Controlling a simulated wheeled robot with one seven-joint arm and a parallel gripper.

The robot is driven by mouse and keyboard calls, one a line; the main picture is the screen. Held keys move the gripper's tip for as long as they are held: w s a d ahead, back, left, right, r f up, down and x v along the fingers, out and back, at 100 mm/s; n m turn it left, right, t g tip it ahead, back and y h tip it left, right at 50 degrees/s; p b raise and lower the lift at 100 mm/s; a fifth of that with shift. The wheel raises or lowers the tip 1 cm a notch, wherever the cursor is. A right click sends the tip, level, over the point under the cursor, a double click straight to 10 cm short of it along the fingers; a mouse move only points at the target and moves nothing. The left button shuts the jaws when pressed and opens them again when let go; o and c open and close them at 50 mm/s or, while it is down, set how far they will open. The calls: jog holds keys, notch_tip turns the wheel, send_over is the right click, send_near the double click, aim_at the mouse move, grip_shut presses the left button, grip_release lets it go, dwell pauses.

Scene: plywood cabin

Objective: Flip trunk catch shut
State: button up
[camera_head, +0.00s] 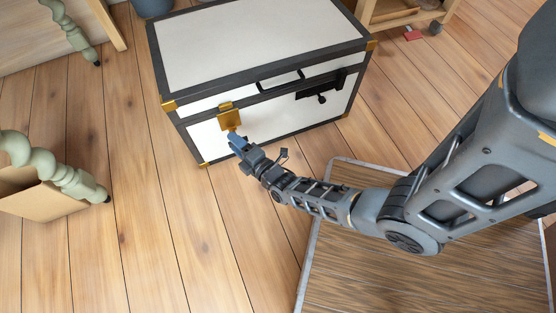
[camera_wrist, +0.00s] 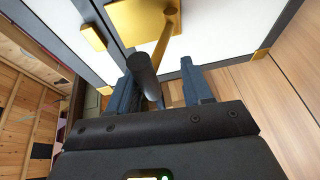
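The trunk (camera_head: 255,40) is white with black edging and brass corners, and its lid is down. Its brass catch (camera_head: 229,119) is on the left part of the front face. In the wrist view the catch's brass plate (camera_wrist: 138,18) carries a brass lever ending in a dark cylindrical grip (camera_wrist: 142,72). My gripper (camera_head: 236,141) is at the front of the catch. In the wrist view my gripper (camera_wrist: 161,88) is open. The dark grip appears between its fingers, closer to the left finger; I cannot tell whether they touch.
A black fitting (camera_head: 322,88) is on the trunk's front, right of the catch. A mat (camera_head: 375,270) lies on the plank floor under my arm. A cardboard box (camera_head: 40,200) is at left, and a wooden stand (camera_head: 405,14) at the back right. Floor left of the trunk is clear.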

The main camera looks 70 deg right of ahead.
jog(key=s+a+f+t+h+b, duration=0.1)
jog(key=s+a+f+b, duration=0.1)
jog(key=s+a, duration=0.35)
jog(key=s+a+r+m+y+p, duration=0.1)
jog(key=s+a+r+p, duration=0.1)
jog(key=r+p, duration=0.3)
jog(key=s+a+r+m+y+p, duration=0.1)
jog(key=s+r+p, duration=0.4)
jog(key=r, duration=0.6)
jog(key=s+a+r+m+y+p, duration=0.2)
jog(key=s+a+r+y+p, duration=0.1)
jog(key=r, duration=0.5)
jog(key=shift+s+a+r+t+p, duration=0.35)
jog(key=shift+a+t+p, duration=0.1)
jog(key=shift+p, duration=0.5)
